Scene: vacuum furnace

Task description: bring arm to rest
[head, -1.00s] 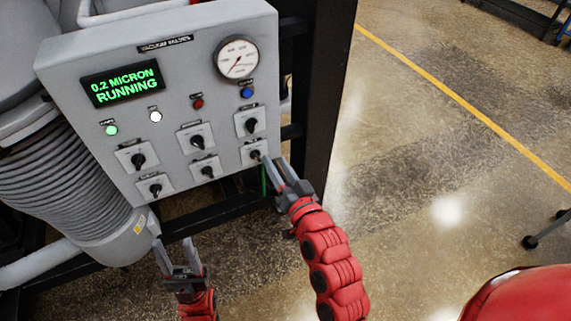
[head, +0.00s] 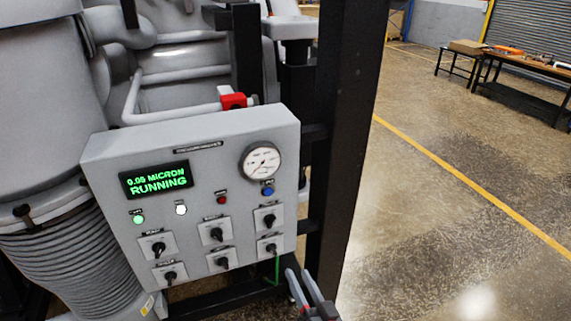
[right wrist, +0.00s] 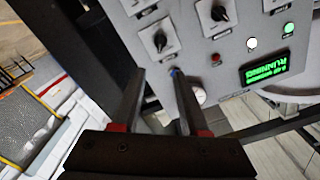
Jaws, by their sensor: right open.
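My right gripper (head: 311,289) is at the bottom edge of the head view, below and right of the control panel's lower right knob (head: 271,248). Its fingers are apart and empty. In the right wrist view the open fingers (right wrist: 160,100) point toward the grey control panel (right wrist: 200,20) and seem clear of it. The control panel (head: 215,175) also fills the middle of the head view. Its green display (head: 157,179) reads "0.09 MICRON RUNNING". Several black knobs, a round gauge (head: 261,161) and small lamps are on its face. My left gripper is out of view.
A black upright post (head: 345,150) stands just right of the panel. A ribbed grey cylinder (head: 60,250) is at the left. Open floor (head: 420,230) with a yellow line lies to the right. A workbench (head: 520,75) stands far back right.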

